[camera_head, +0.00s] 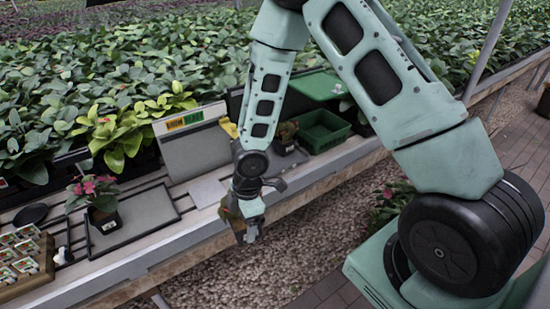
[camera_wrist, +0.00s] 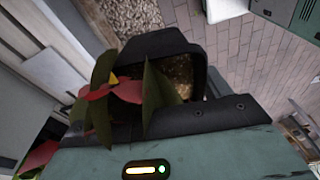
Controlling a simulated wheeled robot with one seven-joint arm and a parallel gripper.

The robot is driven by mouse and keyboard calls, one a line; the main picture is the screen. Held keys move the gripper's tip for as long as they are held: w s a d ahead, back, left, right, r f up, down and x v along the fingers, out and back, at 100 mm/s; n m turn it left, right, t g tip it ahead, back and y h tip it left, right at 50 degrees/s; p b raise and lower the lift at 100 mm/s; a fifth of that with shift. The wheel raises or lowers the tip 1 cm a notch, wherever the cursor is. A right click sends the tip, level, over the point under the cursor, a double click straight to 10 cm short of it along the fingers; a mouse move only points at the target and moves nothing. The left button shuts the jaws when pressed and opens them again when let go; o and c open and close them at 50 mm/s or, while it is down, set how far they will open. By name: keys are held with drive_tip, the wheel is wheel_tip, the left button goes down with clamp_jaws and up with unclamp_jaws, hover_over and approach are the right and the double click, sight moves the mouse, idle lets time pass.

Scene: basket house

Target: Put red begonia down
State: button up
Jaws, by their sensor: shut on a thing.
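My gripper (camera_head: 246,226) hangs over the front edge of the bench in the head view, shut on a potted plant. In the wrist view the held plant, a red begonia (camera_wrist: 118,92), has red petals, a yellow centre and dark green leaves. Its black pot (camera_wrist: 170,45) is tilted in that picture, with brown soil showing. In the head view the held plant is mostly hidden by my gripper. Another plant with pink-red flowers (camera_head: 103,205) stands upright in a black pot on the bench, left of my gripper, beside a dark square tray (camera_head: 135,219).
A wooden rack of small packets (camera_head: 22,262) sits at the bench's left. A grey panel (camera_head: 195,148), a green crate (camera_head: 322,131) and a dark potted plant (camera_head: 284,138) stand farther back. A light grey square (camera_head: 207,191) lies bare near my gripper. Gravel lies below the bench edge.

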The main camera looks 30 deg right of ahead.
drive_tip(key=d+m, duration=0.1)
drive_tip(key=m, duration=0.1)
drive_tip(key=d+m, duration=0.1)
drive_tip(key=shift+w+d+m+t, duration=0.15)
drive_tip(key=shift+d+m+t, duration=0.15)
drive_tip(key=shift+d+m, duration=0.1)
drive_tip(key=w+d+m+t+h, duration=0.1)
drive_tip(key=d+m, duration=0.7)
drive_tip(key=m, duration=0.4)
drive_tip(key=shift+d+f+m+h, duration=0.15)
drive_tip(key=shift+d+m+h, duration=0.2)
drive_tip(key=shift+m+h, duration=0.05)
